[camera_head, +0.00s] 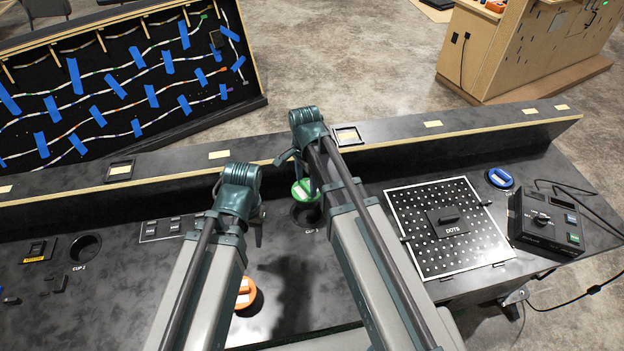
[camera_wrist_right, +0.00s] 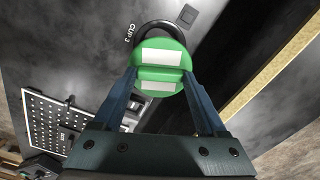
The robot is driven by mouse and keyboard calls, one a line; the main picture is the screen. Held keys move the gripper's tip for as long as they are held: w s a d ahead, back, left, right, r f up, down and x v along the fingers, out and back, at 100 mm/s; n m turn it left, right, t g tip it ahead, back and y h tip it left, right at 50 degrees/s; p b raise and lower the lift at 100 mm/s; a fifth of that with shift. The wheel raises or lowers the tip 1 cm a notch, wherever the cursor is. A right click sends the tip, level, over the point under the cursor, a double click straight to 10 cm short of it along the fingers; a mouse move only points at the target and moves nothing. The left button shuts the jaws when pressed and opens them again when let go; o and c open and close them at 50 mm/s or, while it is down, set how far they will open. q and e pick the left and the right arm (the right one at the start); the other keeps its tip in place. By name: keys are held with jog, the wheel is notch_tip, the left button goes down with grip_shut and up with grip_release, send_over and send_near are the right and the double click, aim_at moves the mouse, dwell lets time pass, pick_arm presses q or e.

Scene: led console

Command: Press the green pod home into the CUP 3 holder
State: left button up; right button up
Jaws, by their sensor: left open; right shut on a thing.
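The green pod (camera_head: 303,190) is a round green disc with pale label strips. It shows large in the right wrist view (camera_wrist_right: 160,85), between the fingertips of my right gripper (camera_wrist_right: 162,78), which is shut on it. In the head view the right gripper (camera_head: 300,178) partly hides the pod. The CUP 3 holder (camera_head: 308,215) is a dark round opening just on the near side of the pod; its black rim (camera_wrist_right: 180,32) curves out past the pod in the wrist view. The pod appears above and offset from it; the height gap is unclear. My left gripper (camera_head: 240,218) is open, left of the holder.
An orange pod (camera_head: 245,293) lies near the left forearm. The empty CUP 2 holder (camera_head: 85,248) is at left. A blue pod (camera_head: 500,178), a perforated DOTS panel (camera_head: 465,255) and a black control box (camera_head: 545,220) are at right. A low ledge (camera_head: 400,140) runs behind.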

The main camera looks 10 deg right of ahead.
aim_at(307, 193)
pick_arm(q)
jog(key=shift+f+b, duration=2.6)
jog(key=shift+b, duration=0.05)
pick_arm(e)
jog(key=shift+f, duration=2.65)
pick_arm(q)
jog(key=shift+f+b, duration=2.7)
jog(key=shift+f, duration=0.05)
pick_arm(e)
jog(key=shift+f, duration=2.7)
jog(key=o, duration=1.2)
pick_arm(q)
jog(key=shift+r, duration=0.15)
pick_arm(e)
jog(key=shift+r, duration=0.15)
pick_arm(q)
notch_tip(307, 193, up, 14)
jog(key=p, duration=1.4)
jog(key=shift+f, duration=0.2)
pick_arm(e)
notch_tip(307, 193, up, 14)
jog(key=shift+f, duration=0.25)
